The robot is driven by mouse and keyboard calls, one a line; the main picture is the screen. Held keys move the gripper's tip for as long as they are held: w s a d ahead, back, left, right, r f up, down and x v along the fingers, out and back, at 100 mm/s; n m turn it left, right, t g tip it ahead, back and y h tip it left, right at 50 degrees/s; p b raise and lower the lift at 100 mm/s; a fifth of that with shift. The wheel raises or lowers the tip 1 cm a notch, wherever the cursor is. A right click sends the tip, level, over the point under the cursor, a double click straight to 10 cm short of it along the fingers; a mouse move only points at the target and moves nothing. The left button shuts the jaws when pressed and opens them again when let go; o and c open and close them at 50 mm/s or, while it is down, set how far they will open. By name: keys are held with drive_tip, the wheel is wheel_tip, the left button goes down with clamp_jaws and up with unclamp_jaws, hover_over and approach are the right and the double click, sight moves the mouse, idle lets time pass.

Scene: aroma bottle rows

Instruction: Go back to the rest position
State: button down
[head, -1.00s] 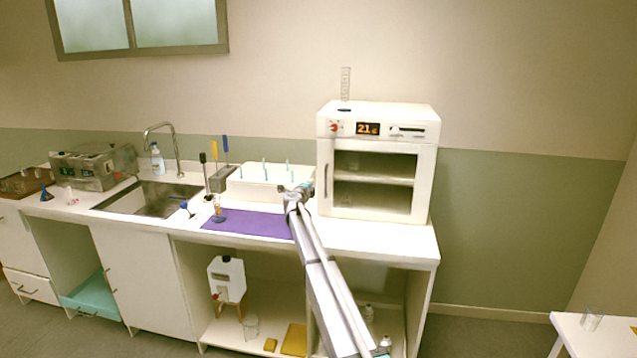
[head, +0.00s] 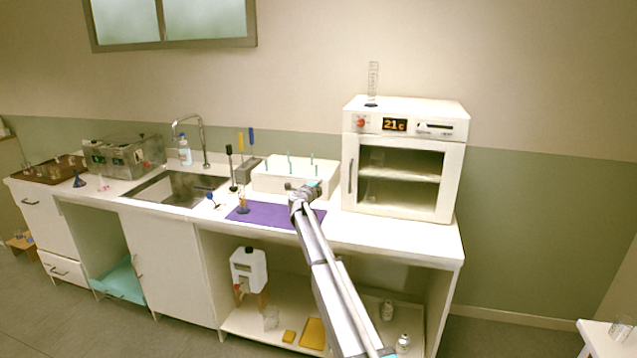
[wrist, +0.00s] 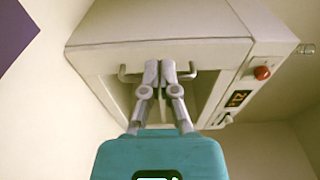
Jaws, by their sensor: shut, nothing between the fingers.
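My gripper (wrist: 167,72) shows in the wrist view with its two fingertips together and nothing between them. Behind the fingertips in that view is the white oven (wrist: 135,28), seen turned on its side, with a handle bar partly covered by the fingers. In the head view my arm reaches up from the bottom edge over the counter. The end of my arm is in front of the purple mat (head: 268,213) and the white rack box, left of the oven (head: 405,155); its fingers are too small to make out there.
The counter holds a sink (head: 175,188), a white box with teal pegs (head: 294,178), a small bottle (head: 243,203) on the mat and a blue-topped funnel (head: 212,199). A graduated cylinder (head: 372,82) stands on the oven.

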drive_tip(key=shift+s, duration=0.1)
drive_tip(key=s+a+f+n+g+y+p, duration=0.1)
drive_tip(key=s+a+f+n+g+y, duration=0.15)
drive_tip(key=s+n+y, duration=0.75)
drive_tip(key=s+a+f+n+g+y+p, duration=0.1)
drive_tip(key=s+a+f+n+y, duration=0.2)
drive_tip(key=s+n, duration=0.9)
drive_tip(key=s+d+f+g+h, duration=0.1)
drive_tip(key=s+d+f+g, duration=0.2)
drive_tip(key=s, duration=1)
drive_tip(key=s+d+f+g+h, duration=0.2)
drive_tip(key=s+d+f+g, duration=0.2)
drive_tip(key=s, duration=1)
drive_tip(key=s+d+f+n+g+h, duration=0.1)
drive_tip(key=s+d+g, duration=0.4)
drive_tip(key=s, duration=0.9)
wheel_tip(320, 180, down, 2)
drive_tip(key=shift+d+f+g+h+p, duration=0.2)
drive_tip(key=shift+d+g+h+p, duration=0.3)
drive_tip(key=shift+d, duration=0.65)
drive_tip(key=shift+w, duration=0.1)
